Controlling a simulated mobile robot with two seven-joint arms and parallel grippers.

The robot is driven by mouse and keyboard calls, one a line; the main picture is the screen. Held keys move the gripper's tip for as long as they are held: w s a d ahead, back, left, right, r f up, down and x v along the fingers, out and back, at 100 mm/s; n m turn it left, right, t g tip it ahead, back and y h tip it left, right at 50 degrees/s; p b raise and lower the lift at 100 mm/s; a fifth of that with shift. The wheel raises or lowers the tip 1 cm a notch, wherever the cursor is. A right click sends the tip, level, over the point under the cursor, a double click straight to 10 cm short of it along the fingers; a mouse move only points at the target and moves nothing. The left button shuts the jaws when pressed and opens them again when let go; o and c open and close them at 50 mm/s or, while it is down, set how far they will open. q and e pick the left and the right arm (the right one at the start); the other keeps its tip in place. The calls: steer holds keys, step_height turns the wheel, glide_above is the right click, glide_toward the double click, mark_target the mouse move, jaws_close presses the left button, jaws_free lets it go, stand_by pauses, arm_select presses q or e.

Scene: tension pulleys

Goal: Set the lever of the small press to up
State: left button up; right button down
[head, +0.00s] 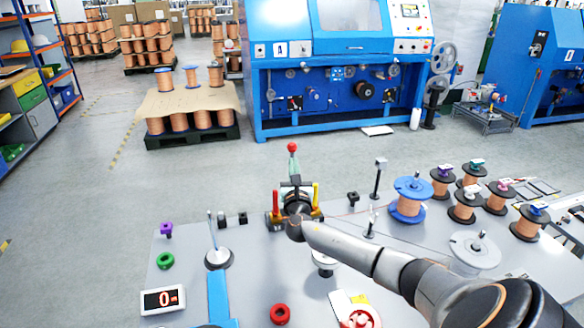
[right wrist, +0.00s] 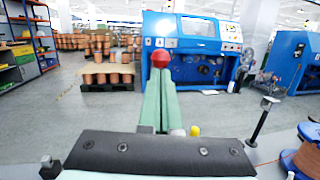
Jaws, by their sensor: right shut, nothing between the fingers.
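The small press (head: 275,220) stands near the far edge of the grey table in the head view, largely hidden behind my right wrist. Contact cannot be told. A dark bar with screws crosses the lower wrist view. My left gripper is out of view.
A red post (head: 276,203) and a yellow post (head: 316,195) flank the press. A blue spool (head: 413,187) and several copper spools stand to the right. Open floor lies beyond the table.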

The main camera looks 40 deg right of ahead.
steer(key=v, duration=1)
steer(key=shift+f, duration=0.2)
steer(key=shift+s, duration=0.15)
